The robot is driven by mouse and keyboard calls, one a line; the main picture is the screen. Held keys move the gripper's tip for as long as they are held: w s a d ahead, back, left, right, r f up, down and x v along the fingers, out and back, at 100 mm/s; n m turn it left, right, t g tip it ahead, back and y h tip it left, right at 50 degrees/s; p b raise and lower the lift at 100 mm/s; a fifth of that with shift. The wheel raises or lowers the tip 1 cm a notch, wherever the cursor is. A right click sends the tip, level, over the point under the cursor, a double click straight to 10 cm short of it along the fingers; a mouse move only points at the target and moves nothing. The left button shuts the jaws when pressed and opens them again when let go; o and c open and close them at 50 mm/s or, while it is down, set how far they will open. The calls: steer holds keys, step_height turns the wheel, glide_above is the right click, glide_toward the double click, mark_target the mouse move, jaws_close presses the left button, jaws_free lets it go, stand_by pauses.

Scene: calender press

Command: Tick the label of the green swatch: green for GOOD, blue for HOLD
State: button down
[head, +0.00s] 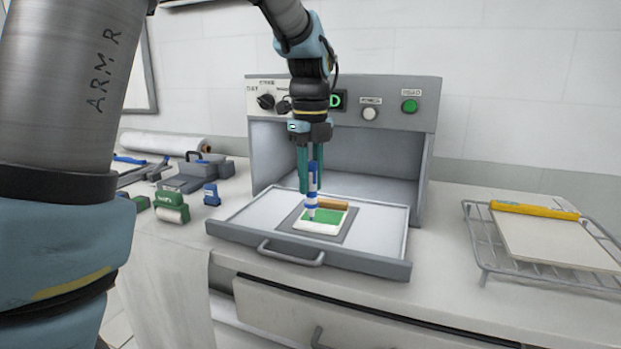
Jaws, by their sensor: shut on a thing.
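My gripper (309,170) points down over the pulled-out tray and is shut on a blue-and-white marker (312,184). The marker is upright, with its lower end at the left part of the green swatch (328,215). I cannot tell whether its tip touches. The green swatch has a pale border, taken as its label (318,228) along the front, and lies on a grey plate (287,223) in the tray (236,216). A tan strip (328,204) lies at its back edge. Any writing on the label is too small to read.
Green (171,207) and blue (211,194) small tools stand at left. A wire rack (482,250) with a board and yellow bar (535,210) is at right.

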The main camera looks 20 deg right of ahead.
steer(key=shift+f, duration=0.65)
stand_by(2.0)
steer(key=shift+s, duration=0.15)
steer(key=shift+s, duration=0.4)
steer(key=shift+d+r, duration=0.1)
steer(key=shift+d, duration=0.1)
stand_by(1.2)
steer(key=shift+d+p, duration=0.35)
steer(key=shift+d, duration=0.05)
steer(key=shift+d+p, duration=0.1)
steer(key=shift+p, duration=0.35)
stand_by(1.7)
steer(key=shift+d, duration=0.45)
steer(key=shift+p, duration=0.3)
